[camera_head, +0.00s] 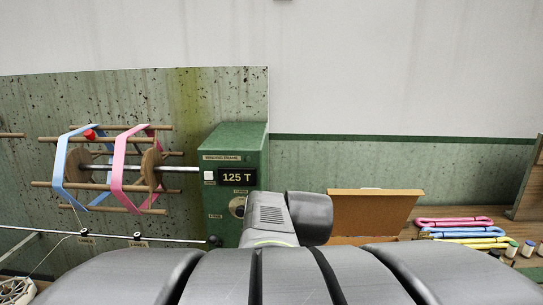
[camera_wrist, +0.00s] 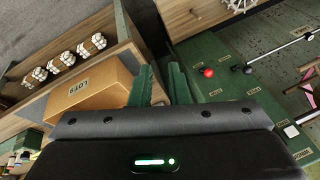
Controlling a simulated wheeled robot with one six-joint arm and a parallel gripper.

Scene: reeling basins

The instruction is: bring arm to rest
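In the wrist view my gripper (camera_wrist: 161,76) shows two green fingers with a clear gap between them. It is open and nothing shows between the fingers. Its fingers point between a cardboard box (camera_wrist: 92,88) and a green cabinet top (camera_wrist: 215,60). In the head view my dark grey arm fills the bottom middle, in front of the green reeling frame box (camera_head: 235,150) with its "125 T" display. The gripper itself is hidden in that view.
A reel (camera_head: 110,170) with blue and pink skeins stands at left. An open cardboard box (camera_head: 372,211) and folded pink, blue and yellow skeins (camera_head: 462,232) lie at right. White bundles (camera_wrist: 62,62) sit on a wooden shelf. A red knob (camera_wrist: 208,72) is on the cabinet.

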